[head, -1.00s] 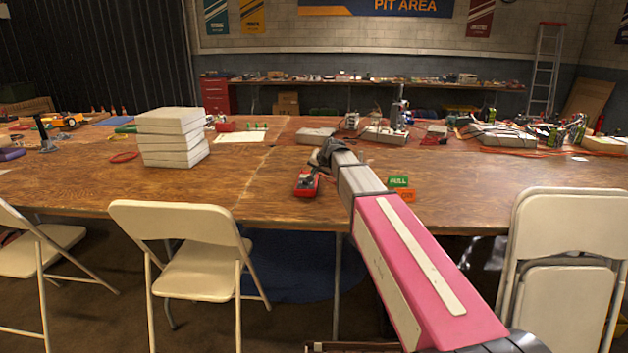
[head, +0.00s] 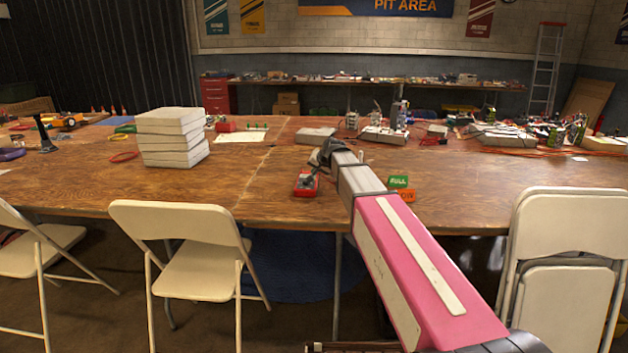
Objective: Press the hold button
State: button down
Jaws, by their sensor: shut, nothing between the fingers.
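A small red device (head: 306,184) with a dark top lies on the wooden table near its front edge. It may carry the hold button, but the button is too small to make out. My gripper (head: 322,158), at the end of my pink and grey arm, is just above and behind the red device in the picture. The fingers are dark, small and partly merged with the device, so I cannot tell whether they touch it. My gripper is shut and holds nothing.
A stack of white boxes (head: 170,138) stands left. Electronics and cables cover the table's back right. Folding chairs (head: 190,250) line the front. Table between stack and device is clear.

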jog(key=shift+f, duration=0.1)
jog(key=shift+f, duration=0.35)
jog(key=shift+f, duration=0.35)
dwell(0.9)
jog(key=shift+r, duration=0.85)
jog(key=shift+r, duration=2.5)
jog(key=shift+s, duration=0.1)
